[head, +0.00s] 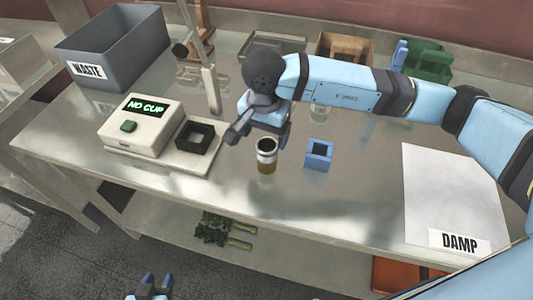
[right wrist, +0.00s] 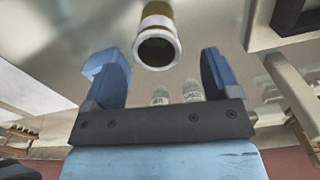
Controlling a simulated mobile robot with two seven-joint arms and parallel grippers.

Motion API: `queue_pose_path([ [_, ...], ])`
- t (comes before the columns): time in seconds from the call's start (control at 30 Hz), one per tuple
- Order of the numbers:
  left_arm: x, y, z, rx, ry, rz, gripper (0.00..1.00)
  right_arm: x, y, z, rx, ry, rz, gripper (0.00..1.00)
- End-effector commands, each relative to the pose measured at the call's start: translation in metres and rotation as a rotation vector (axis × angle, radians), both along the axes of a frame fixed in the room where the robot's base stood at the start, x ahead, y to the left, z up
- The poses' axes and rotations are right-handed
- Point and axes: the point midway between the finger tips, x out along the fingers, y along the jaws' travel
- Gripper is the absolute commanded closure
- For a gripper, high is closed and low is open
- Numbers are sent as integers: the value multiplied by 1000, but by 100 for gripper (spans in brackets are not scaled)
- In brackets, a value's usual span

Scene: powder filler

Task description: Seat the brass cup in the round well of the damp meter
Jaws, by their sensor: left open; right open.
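The brass cup (head: 266,160), with a pale rim and dark mouth, stands upright on the steel table. In the right wrist view the cup (right wrist: 158,22) shows just beyond the fingertips, between their lines and apart from both. My right gripper (head: 257,137) is open and empty, just behind the cup. The cream damp meter (head: 143,135) reads "NO CUP". A black square-looking holder (head: 195,138) sits on its right side; the roundness of its well cannot be made out. My left gripper (head: 156,284) is open and empty at the bottom, off the table's front.
A blue square block (head: 319,154) stands right of the cup. A grey WASTE bin (head: 115,50) is at the back left. A white DAMP sheet (head: 450,190) lies at right. A post (head: 211,88) rises behind the meter. Glassware and containers stand behind my right arm.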

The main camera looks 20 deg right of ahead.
Motion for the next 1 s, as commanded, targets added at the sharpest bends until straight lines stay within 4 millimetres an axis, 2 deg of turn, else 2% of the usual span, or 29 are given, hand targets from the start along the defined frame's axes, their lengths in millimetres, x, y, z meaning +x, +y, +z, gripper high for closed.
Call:
queue_pose_path([
  [0.1, 0, 0, 1, 1, 0, 0, 57, 0, 0, -14, 1, 2, 0, 18],
  [0.27, -1, 1, 2, 4, 2, -1, 57, -1, -1, -24, 1, 1, -1, 18],
  [0.47, -1, 1, 8, 10, -2, -3, 57, -3, -6, -52, 0, 4, -2, 18],
  [0.6, -2, 2, 6, 13, 0, -5, 57, -2, -5, -68, 2, 2, 0, 18],
  [0.87, -3, 2, 4, 15, 2, -6, 57, -1, -5, -72, 2, 1, 0, 18],
  [0.93, -3, 2, 5, 15, 1, -6, 57, -1, -5, -72, 2, 1, 0, 29],
  [1.0, -3, 2, 6, 14, -1, -6, 57, -1, -5, -72, 2, 1, 0, 45],
])
